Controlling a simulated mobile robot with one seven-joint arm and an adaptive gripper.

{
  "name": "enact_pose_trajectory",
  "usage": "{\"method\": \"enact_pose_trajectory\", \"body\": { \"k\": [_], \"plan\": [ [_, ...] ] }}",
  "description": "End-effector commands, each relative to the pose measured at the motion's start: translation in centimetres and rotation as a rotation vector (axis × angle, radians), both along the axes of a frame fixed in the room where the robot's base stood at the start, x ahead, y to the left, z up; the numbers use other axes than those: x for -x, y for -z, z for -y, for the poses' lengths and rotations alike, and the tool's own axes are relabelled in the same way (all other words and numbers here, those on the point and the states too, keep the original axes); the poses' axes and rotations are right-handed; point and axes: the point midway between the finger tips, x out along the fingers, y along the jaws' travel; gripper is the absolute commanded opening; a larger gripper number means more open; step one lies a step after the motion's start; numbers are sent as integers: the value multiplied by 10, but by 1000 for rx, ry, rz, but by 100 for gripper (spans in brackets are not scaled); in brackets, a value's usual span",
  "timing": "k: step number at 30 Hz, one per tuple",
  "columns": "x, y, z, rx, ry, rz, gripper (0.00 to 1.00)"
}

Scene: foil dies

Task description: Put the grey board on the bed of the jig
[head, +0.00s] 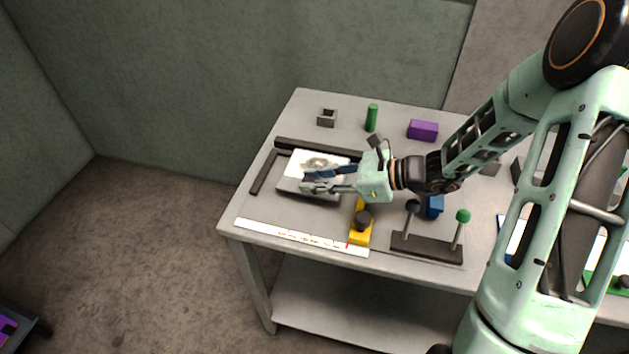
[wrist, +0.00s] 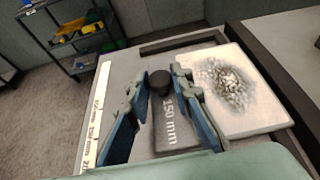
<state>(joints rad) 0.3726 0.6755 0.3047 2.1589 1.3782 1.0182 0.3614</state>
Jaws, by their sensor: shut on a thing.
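The jig shows in the head view as dark fences (head: 263,172) at the left and back of a grey bed. A flat pale board (head: 296,163) with a rough grey patch lies inside the fence corner; it also shows at the right in the wrist view (wrist: 270,122). My gripper (head: 306,181) is low over the board's front side, pointing left. In the wrist view my fingers (wrist: 157,78) are closed around the black knob (wrist: 160,84) of a grey piece (wrist: 178,120) marked "150 mm", beside the pale board.
A white ruler (head: 300,237) lies along the front table edge. A yellow block (head: 360,238) with a black knob and a dark lever stand (head: 425,247) are to the right. A green cylinder (head: 371,118), purple block (head: 423,130) and small grey box (head: 327,117) stand at the back.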

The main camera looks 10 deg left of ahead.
Motion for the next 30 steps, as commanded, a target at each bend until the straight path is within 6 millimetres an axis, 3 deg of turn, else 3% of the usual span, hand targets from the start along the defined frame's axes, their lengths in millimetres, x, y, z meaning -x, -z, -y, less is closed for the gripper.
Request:
{"method": "enact_pose_trajectory", "body": {
  "k": [6,7,11,22,30],
  "plan": [
    [0,2,0,-1,0,2,0],
    [0,2,0,0,1,1,24],
    [0,2,0,0,1,1,38],
    [-1,-1,6,1,3,2,38],
    [6,-20,52,2,6,4,38]
  ]
}}
